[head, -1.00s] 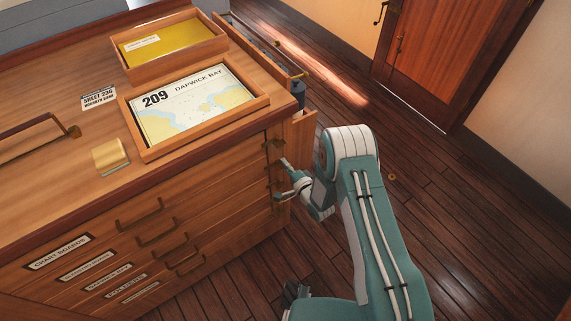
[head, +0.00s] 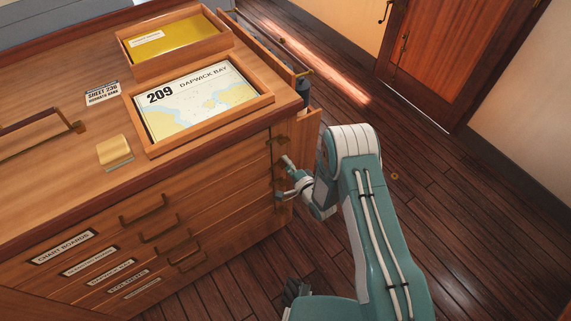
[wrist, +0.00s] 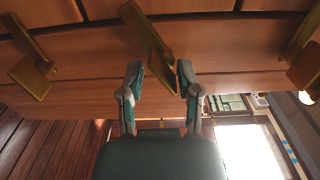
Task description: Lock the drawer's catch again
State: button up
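The wooden chart chest (head: 205,215) fills the left of the head view, with labelled drawers that look closed. Brass catches are at the right end of its front; one shows in the head view (head: 278,146) above my gripper. In the wrist view a tilted brass catch (wrist: 150,42) stands between and just beyond my fingertips. Others flank it at the left (wrist: 33,62) and right (wrist: 299,45). My gripper (head: 284,177) is open, its two fingers apart, and in the wrist view (wrist: 160,78) nothing is held. Whether a finger touches the catch, I cannot tell.
On the chest top are a tray with chart 209 (head: 196,103), a tray with a yellow folder (head: 172,46), a card (head: 102,93) and a yellow block (head: 114,151). A wooden flap or panel (head: 310,128) juts from the chest's right side.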

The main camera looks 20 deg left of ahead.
jog(key=v, duration=1.1)
jog(key=shift+s+d, duration=0.2)
jog(key=shift+s, duration=0.2)
jog(key=shift+f, duration=0.15)
